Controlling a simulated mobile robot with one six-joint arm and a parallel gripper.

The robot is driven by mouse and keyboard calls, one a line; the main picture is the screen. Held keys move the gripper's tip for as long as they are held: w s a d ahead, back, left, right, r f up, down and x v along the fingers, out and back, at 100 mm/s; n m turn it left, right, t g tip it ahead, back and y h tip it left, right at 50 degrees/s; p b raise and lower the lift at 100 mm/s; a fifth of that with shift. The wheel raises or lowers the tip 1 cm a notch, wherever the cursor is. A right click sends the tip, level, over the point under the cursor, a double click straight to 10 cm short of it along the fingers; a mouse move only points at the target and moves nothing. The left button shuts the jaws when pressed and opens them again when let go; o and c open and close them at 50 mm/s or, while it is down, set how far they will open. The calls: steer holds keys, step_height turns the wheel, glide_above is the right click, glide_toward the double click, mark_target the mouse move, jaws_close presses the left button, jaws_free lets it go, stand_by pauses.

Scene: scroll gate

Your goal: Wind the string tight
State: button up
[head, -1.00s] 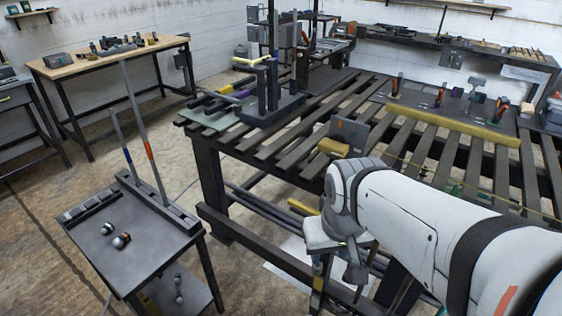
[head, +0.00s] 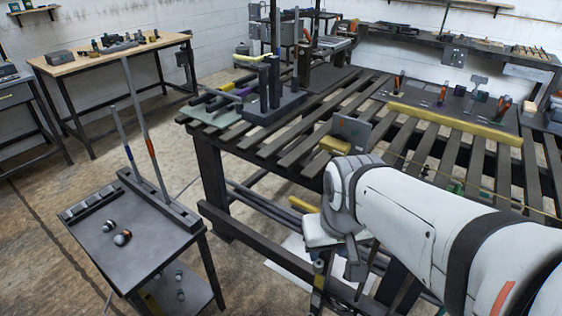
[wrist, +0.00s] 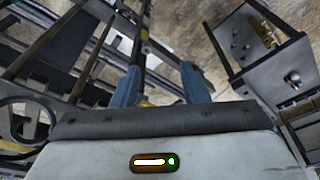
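A thin pale string (head: 480,194) runs across the slatted table (head: 290,148) and passes behind my arm. I cannot tell whether it is tight or what its ends are fixed to. My gripper is low at the table's front side in the head view, its fingers mostly hidden by my wrist. In the wrist view, the two blue fingers of my gripper (wrist: 161,86) stand apart. A dark post-like part with a yellow section shows between and beyond them; I cannot tell whether they touch it. No winding handle can be made out clearly.
A grey side table (head: 152,240) with two upright rods and small balls stands at the left. A grey plate with a yellow block (head: 334,145) and a long yellow bar (head: 455,124) sit on the slats. Floor is clear between the tables.

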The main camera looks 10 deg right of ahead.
mark_target(299, 206)
steer(key=shift+f, duration=0.2)
steer(key=shift+c, duration=0.4)
steer(key=w+d+f+n+t+h+b, duration=0.1)
steer(key=w+d+f+n+h+b, duration=0.2)
steer(key=f+b, duration=0.45)
steer(key=w+d+f+n+h+b, duration=0.15)
steer(key=w+f+h+b, duration=0.35)
steer(key=b, duration=0.5)
steer(key=w+a+r+n+t+h+b, duration=0.3)
steer(key=w+a+n+t+h+b, duration=0.2)
steer(key=w+a+t+b, duration=0.45)
steer(key=b+x, duration=0.1)
steer(key=x, duration=0.5)
steer(key=shift+d+b, duration=0.25)
steer(key=shift+b, duration=0.15)
